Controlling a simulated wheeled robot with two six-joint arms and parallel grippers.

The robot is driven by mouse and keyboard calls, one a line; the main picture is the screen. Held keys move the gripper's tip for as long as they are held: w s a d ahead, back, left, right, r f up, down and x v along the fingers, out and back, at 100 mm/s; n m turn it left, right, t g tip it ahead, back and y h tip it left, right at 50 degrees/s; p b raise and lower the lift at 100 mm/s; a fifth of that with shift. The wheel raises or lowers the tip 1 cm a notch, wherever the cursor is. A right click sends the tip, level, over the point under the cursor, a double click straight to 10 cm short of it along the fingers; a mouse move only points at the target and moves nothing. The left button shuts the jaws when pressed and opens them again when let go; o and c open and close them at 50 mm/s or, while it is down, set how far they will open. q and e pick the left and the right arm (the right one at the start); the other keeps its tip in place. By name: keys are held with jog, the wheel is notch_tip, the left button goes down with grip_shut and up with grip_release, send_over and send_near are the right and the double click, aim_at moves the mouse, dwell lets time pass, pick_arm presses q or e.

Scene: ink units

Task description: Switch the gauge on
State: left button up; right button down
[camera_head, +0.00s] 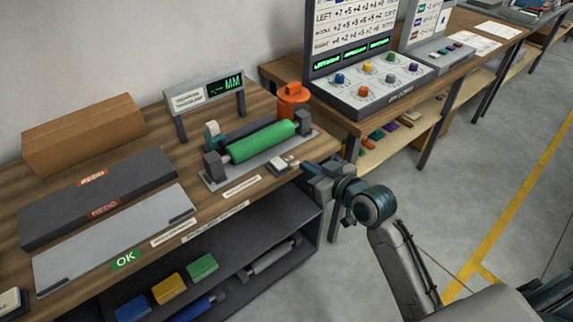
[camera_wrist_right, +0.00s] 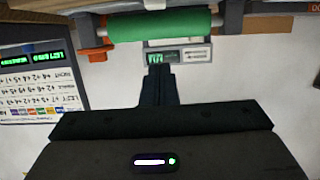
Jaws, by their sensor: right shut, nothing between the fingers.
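The gauge (camera_head: 205,92) is a grey display on two legs at the back of the wooden bench, with green characters on its dark screen. In the right wrist view the gauge (camera_wrist_right: 195,54) appears upside down beyond the green roller (camera_wrist_right: 165,24). The green roller (camera_head: 262,141) lies in a grey cradle in front of the gauge. A small box with a pale top (camera_head: 281,165), perhaps a switch, sits at the bench's front right. My right gripper (camera_head: 306,168) is shut and empty, just right of that box; contact cannot be told. It shows in the wrist view (camera_wrist_right: 160,70).
An orange post (camera_head: 292,98) stands behind the cradle's right end. A cardboard box (camera_head: 82,133), a dark REDO tray (camera_head: 95,195) and a light OK tray (camera_head: 110,240) fill the bench's left. A control panel (camera_head: 372,92) stands on the neighbouring bench.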

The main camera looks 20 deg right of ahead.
jog(key=p, duration=0.2)
send_over(278, 164)
jog(key=s+d, duration=0.2)
jog(key=s, duration=0.2)
jog(key=f, duration=0.4)
jog(key=w+f, duration=0.1)
jog(key=shift+a+f+p, duration=0.2)
jog(key=shift+a+p, duration=0.15)
jog(key=shift+f, duration=0.55)
